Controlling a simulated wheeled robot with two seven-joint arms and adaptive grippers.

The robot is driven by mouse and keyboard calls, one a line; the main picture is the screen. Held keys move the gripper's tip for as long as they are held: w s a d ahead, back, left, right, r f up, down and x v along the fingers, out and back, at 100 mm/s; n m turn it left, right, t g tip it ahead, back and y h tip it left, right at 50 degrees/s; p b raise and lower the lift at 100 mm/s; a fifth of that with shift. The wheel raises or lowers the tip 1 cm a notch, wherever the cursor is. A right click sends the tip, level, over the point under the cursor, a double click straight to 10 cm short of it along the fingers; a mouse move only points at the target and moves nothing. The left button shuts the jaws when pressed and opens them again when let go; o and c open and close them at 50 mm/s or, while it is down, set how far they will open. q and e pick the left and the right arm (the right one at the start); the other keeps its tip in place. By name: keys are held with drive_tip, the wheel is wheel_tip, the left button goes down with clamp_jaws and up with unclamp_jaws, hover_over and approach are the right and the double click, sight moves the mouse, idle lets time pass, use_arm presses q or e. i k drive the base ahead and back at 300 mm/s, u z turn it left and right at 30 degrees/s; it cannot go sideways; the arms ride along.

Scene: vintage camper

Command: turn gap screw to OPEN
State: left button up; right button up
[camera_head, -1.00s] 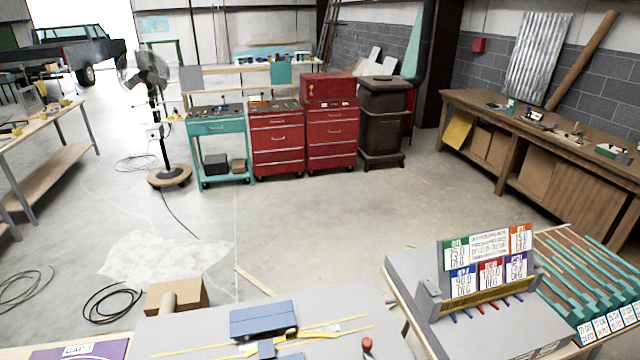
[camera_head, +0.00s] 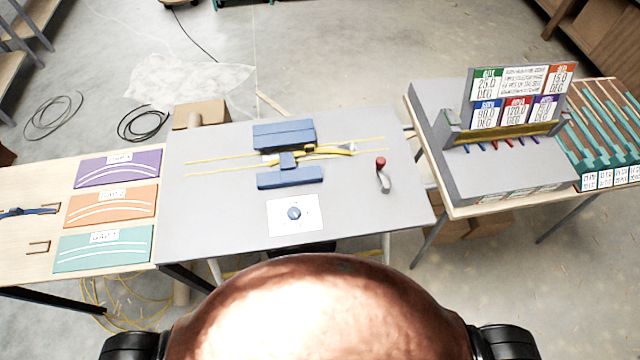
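A grey table stands before me with a small round blue knob (camera_head: 294,213) on a white card (camera_head: 280,229) near its front middle. This knob may be the gap screw; marks on the card are too small to read. Behind it is a blue clamp-like fixture with a rear block (camera_head: 284,134) and a front block (camera_head: 290,178). Yellow strips (camera_head: 235,165) run past the blocks. A grey lever with a red knob (camera_head: 381,163) stands to the right. Neither of my grippers is in view.
The grey table top (camera_head: 220,220) is otherwise mostly clear. At left, a wooden table holds purple (camera_head: 118,179), orange and teal panels. At right, a grey stand (camera_head: 500,170) carries labelled cards, beside a teal slotted rack (camera_head: 595,145). A cardboard box (camera_head: 200,112) lies behind.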

sight(293, 213)
drive_tip(key=z, duration=2.05)
drive_tip(key=k, duration=1.2)
drive_tip(key=u, duration=2.1)
drive_tip(key=i, duration=0.5)
drive_tip(key=u, duration=0.05)
